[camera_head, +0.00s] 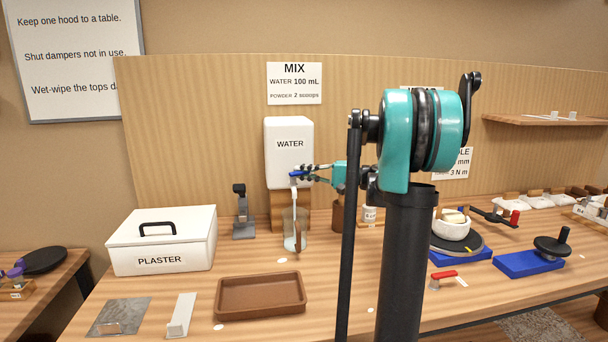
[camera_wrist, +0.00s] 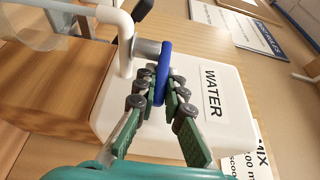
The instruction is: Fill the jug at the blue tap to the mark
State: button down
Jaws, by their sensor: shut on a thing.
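The white WATER dispenser (camera_head: 289,140) stands against the back board, and it fills the middle of the wrist view (camera_wrist: 130,110). Its blue tap handle (camera_wrist: 165,62) lies between the green pads of my gripper (camera_wrist: 158,92), which is shut on it. In the head view my gripper (camera_head: 312,171) reaches the blue tap (camera_head: 295,173) from the right. The clear jug (camera_head: 295,228) stands below the spout, apart from my gripper. Part of the jug (camera_wrist: 35,22) shows at the wrist view's upper left. I cannot make out its mark or water level.
A sign (camera_head: 294,83) reads water 100 mL, powder 2 scoops. A white PLASTER box (camera_head: 160,240) stands left, and a brown tray (camera_head: 260,297) lies in front. A grey stand (camera_head: 242,215) is left of the jug. My arm hides part of the table right of the jug.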

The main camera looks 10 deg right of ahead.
jog(key=shift+w+a+n+g+y, duration=0.1)
jog(key=shift+w+n+g+y, duration=0.1)
jog(key=shift+n+g+y, duration=0.5)
jog(key=shift+h, duration=0.3)
jog(key=c, duration=1.6)
grip_release()
jog(key=v, duration=1.2)
jog(key=shift+w, duration=0.1)
